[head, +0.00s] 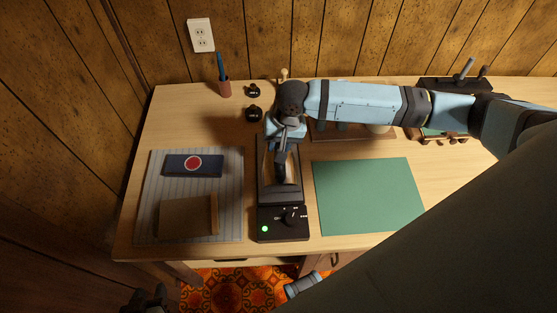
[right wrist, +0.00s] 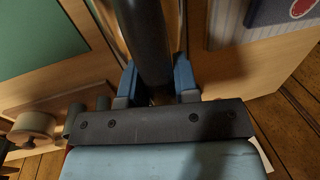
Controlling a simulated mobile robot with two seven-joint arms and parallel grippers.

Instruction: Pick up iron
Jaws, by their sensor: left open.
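The iron, with a dark cylindrical handle (head: 281,173), is at the black stand or unit (head: 283,222) with a knob and a lit green lamp, in the middle of the table. My right gripper (head: 284,143) reaches down over it from above. In the right wrist view the dark handle (right wrist: 150,45) passes between the two blue fingers of my right gripper (right wrist: 156,85) and fills the gap, so they appear shut on it. The iron's lower part is hidden. My left gripper (head: 148,299) is low at the bottom left, below the table front, open and only partly in view.
A striped mat (head: 150,208) with a dark blue case (head: 180,166) and a brown board (head: 186,217) lies left. A green mat (head: 368,195) lies right. A pen cup (head: 225,89) and small black items (head: 254,113) stand behind. My right arm crosses the table's back right.

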